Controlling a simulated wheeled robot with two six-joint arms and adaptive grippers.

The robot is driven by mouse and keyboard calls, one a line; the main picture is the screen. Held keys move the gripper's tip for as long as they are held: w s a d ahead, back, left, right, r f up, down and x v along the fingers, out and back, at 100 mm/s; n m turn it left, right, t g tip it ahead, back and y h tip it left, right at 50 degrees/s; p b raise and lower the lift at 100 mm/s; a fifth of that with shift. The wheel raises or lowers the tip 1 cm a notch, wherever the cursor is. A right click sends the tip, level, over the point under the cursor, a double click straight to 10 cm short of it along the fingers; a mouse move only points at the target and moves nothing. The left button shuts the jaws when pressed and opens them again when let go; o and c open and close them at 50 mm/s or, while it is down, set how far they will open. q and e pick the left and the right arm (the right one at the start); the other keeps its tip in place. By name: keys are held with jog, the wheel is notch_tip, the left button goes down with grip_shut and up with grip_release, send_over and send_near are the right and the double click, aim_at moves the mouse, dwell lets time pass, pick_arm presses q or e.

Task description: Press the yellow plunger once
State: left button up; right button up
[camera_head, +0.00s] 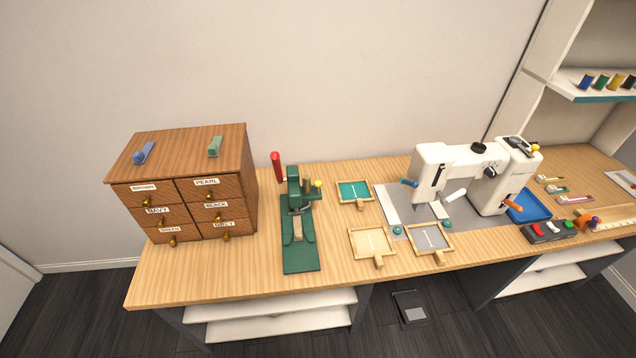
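A small yellow knob (318,184) sits on the right side of a dark green press (294,188) on the wooden table. A second small yellow knob (535,147) is at the right end of the white sewing machine (452,163). I cannot tell from this view which of the two is the plunger. Neither gripper is in view, and nothing touches either knob.
The press has a red lever (276,167) raised at its left. A wooden drawer cabinet (250,180) stands left of it. Small framed trays (354,193) lie between press and sewing machine. The table's front left (210,268) is clear. A pedal (411,308) is on the floor.

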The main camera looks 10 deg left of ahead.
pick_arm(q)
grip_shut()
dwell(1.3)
